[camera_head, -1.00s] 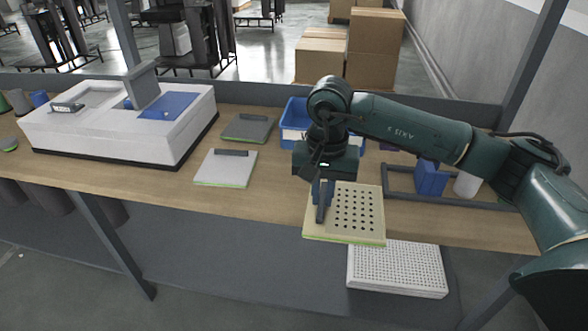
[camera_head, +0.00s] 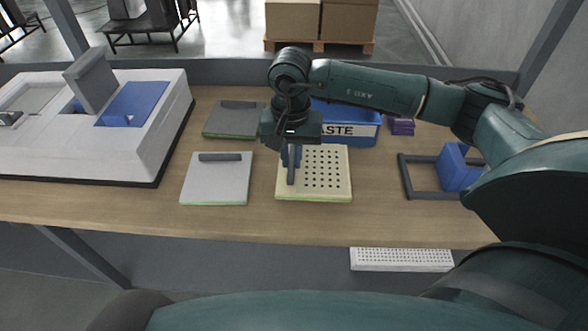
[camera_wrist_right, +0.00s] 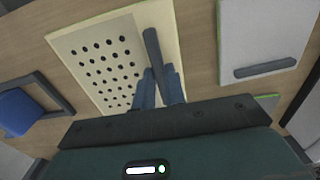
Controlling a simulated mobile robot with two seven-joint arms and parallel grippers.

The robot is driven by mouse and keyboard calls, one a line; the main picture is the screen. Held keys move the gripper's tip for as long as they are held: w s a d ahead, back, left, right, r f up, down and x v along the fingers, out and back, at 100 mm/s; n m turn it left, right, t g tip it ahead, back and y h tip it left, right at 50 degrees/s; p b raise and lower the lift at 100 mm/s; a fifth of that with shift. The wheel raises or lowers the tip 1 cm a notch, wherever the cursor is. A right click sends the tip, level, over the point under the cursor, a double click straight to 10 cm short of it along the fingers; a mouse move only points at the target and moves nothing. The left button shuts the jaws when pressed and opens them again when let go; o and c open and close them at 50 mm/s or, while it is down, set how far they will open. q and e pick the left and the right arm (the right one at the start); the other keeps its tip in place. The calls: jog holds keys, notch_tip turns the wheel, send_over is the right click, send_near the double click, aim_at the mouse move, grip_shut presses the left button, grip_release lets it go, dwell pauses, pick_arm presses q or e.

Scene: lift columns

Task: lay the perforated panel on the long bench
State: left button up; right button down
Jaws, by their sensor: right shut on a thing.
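The perforated panel (camera_head: 325,172) is cream with a grid of dark holes, a dark bar handle and a green lower edge. It lies flat over the long bench (camera_head: 240,222), in front of the blue bin; I cannot tell whether it touches the wood. My right gripper (camera_head: 291,160) is shut on the panel's bar handle. In the right wrist view the panel (camera_wrist_right: 95,60) shows with the fingers (camera_wrist_right: 160,88) around the handle. My left gripper is not in view.
A white-grey panel (camera_head: 216,184) and a darker grey panel (camera_head: 234,122) lie left of the perforated one. A blue bin (camera_head: 347,128) stands behind it. A dark frame with a blue block (camera_head: 458,170) is to the right. A white machine (camera_head: 150,150) fills the bench's left.

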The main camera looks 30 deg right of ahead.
jog(key=shift+f, duration=0.8)
notch_tip(320, 180, down, 3)
jog(key=shift+p, duration=0.4)
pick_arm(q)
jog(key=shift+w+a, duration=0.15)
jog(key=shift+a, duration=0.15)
pick_arm(e)
jog(key=shift+w+f, duration=0.1)
jog(key=shift+f, duration=0.15)
jog(key=shift+f, duration=0.15)
jog(key=c, duration=1.5)
grip_release()
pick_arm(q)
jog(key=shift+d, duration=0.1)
pick_arm(e)
jog(key=shift+o, duration=0.2)
